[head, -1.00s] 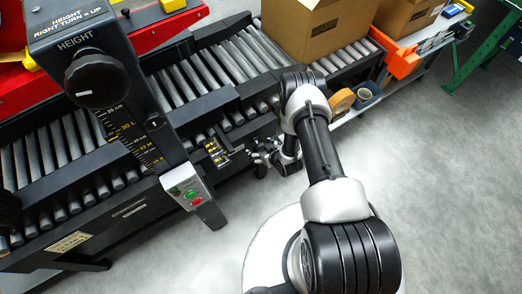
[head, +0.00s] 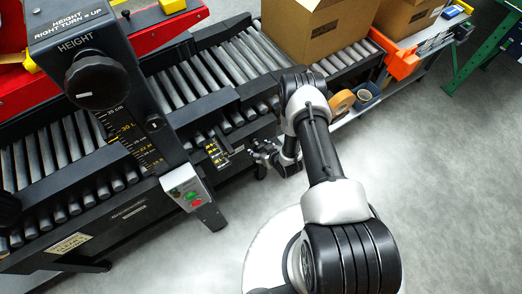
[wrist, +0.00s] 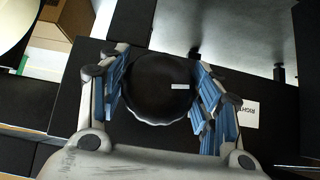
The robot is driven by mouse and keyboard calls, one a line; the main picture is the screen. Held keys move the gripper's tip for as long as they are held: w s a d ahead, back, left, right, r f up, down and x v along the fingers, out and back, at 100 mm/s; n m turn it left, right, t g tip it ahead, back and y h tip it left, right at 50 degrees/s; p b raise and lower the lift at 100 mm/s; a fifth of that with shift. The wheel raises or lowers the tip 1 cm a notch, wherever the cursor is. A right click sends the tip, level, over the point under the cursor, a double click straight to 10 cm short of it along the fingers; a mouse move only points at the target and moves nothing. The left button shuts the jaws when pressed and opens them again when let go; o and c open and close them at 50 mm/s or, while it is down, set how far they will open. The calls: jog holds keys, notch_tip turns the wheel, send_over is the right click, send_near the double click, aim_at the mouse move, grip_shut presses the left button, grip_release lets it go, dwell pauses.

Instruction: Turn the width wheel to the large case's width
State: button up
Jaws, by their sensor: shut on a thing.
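The width wheel (wrist: 160,88) is a round black knob with a scalloped edge and a white mark, seen in the wrist view. The mark points right in that picture. My gripper (wrist: 160,97) has its blue-padded fingers on both sides of the wheel and is shut on it. In the head view my gripper (head: 262,153) is low at the near side of the conveyor, and the wheel cannot be made out there. A small scale with yellow marks (head: 216,152) lies just left of my gripper; its reading is too small to tell.
A height knob (head: 97,80) with a yellow-marked scale (head: 128,132) stands on a post at left. A control box (head: 187,188) with green and red buttons hangs below. Large cartons (head: 318,32) sit on the rollers at the back. The floor (head: 440,200) at right is clear.

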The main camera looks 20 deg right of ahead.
jog(key=m+y, duration=0.1)
jog(key=y, duration=0.2)
jog(key=shift+m+g, duration=0.4)
jog(key=shift+a+m+y, duration=0.1)
jog(key=shift+m+y, duration=0.6)
jog(key=shift+y, duration=0.6)
jog(key=shift+g, duration=0.3)
jog(key=o, duration=1.1)
